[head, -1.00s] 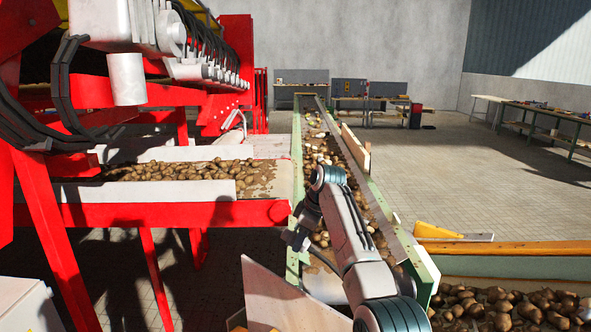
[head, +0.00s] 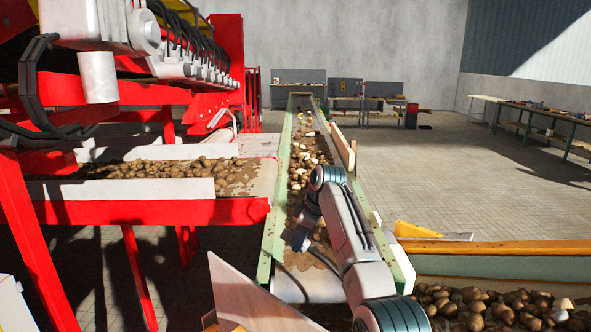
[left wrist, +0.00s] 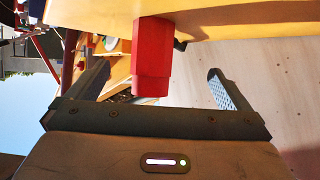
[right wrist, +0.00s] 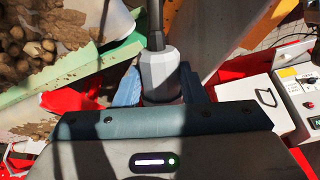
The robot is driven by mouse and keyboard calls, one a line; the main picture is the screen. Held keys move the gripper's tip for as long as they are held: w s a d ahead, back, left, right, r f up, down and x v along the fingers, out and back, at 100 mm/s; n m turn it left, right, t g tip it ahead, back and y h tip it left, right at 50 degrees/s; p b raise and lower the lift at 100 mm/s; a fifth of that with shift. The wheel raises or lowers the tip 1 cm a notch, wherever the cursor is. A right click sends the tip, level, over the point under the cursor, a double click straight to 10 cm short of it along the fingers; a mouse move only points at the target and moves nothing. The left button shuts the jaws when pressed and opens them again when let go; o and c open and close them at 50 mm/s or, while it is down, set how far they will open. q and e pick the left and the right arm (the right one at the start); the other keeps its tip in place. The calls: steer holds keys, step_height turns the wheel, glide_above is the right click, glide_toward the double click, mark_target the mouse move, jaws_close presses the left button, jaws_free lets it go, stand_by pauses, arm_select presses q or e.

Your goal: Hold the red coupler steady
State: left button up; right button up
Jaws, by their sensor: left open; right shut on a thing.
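In the left wrist view a red coupler (left wrist: 152,62) with a faceted end hangs from a yellow surface (left wrist: 230,22). My left gripper (left wrist: 157,76) is open, one finger on each side of the coupler, with gaps on both sides. It does not show in the head view. My right gripper (right wrist: 160,84) is shut on a light grey faceted fitting (right wrist: 159,68) with a dark rod running up from it. In the head view my right gripper (head: 297,240) is over the near end of the conveyor; what it holds is hard to make out there.
A green-edged conveyor (head: 268,238) carries potatoes away from me. A red machine frame (head: 160,213) stands at left, with potatoes on its belt. A potato bin with an orange rim (head: 500,247) is at right. In the right wrist view a white control box (right wrist: 297,100) is close at right.

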arm_select(q)
steer(key=b+x, duration=0.2)
steer(key=x, duration=0.4)
arm_select(e)
steer(key=shift+d+f, duration=0.3)
steer(key=shift+f, duration=0.3)
steer(key=shift+d+f, duration=0.3)
steer(key=shift+f, duration=0.25)
arm_select(q)
steer(key=shift+d+f, duration=0.1)
steer(key=shift+d, duration=0.25)
arm_select(e)
steer(key=shift+f, duration=0.15)
arm_select(q)
steer(key=shift+d+f, duration=0.2)
steer(key=shift+d, duration=0.05)
arm_select(e)
steer(key=shift+a+f, duration=0.1)
steer(key=shift+a, duration=0.3)
arm_select(q)
steer(key=shift+d, duration=0.15)
arm_select(e)
steer(key=shift+d, duration=0.2)
arm_select(q)
steer(key=c, duration=1.3)
steer(key=o, duration=0.7)
